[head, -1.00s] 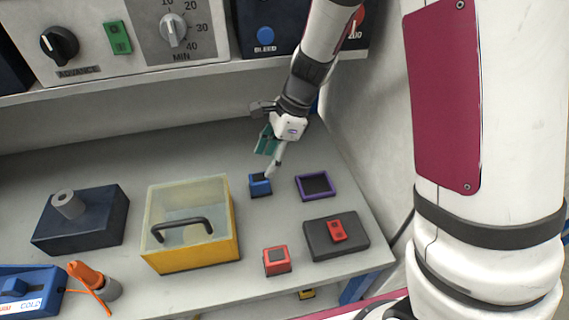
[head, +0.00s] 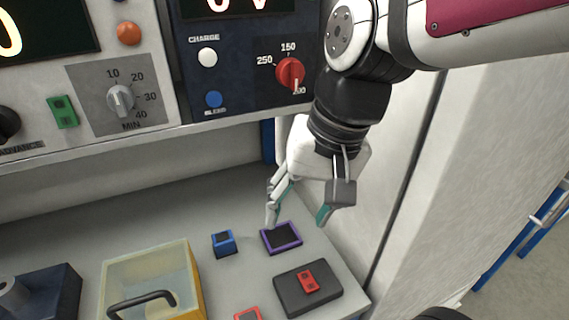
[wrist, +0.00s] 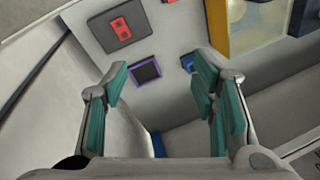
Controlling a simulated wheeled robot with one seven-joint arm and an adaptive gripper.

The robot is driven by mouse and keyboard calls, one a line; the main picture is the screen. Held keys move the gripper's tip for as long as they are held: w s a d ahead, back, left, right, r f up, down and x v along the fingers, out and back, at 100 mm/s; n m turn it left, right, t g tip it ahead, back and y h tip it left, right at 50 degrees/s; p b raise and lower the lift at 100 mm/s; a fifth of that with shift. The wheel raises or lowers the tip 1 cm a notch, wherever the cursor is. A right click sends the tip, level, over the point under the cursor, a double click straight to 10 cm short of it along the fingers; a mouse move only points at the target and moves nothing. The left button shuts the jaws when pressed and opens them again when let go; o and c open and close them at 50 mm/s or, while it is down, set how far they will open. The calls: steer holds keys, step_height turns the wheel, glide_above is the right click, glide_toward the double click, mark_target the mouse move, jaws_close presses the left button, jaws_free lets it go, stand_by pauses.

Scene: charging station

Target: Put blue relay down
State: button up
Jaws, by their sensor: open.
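The blue relay (head: 224,243) is a small blue block with a dark top, standing on the grey bench. It also shows in the wrist view (wrist: 187,62), partly hidden by a finger. My gripper (head: 298,215) is open and empty, above the bench's back right part, up and to the right of the relay and apart from it. Its teal-padded fingers also show spread apart in the wrist view (wrist: 163,100). A purple-framed square with a dark middle (head: 281,238) lies just right of the relay; it shows between the fingertips in the wrist view (wrist: 146,70).
A dark pad (head: 330,292) with a red piece (head: 309,281) on it lies in front of the purple square. A yellow box (head: 188,285) with a clear lid stands left. A red block (head: 248,314) is at the front. A control panel and ledge (head: 150,136) overhang the back; a wall is right.

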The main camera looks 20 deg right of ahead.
steer(key=s+d+n+t+h, duration=0.1)
steer(key=s+d+n+h, duration=0.1)
steer(key=s+d+n, duration=0.2)
steer(key=s, duration=0.2)
steer(key=shift+s+r, duration=0.4)
steer(key=shift+r, duration=0.1)
steer(key=shift+t, duration=0.7)
step_height(320, 180, up, 5)
steer(key=p, duration=0.4)
steer(key=shift+o, duration=0.4)
steer(key=shift+w, duration=0.1)
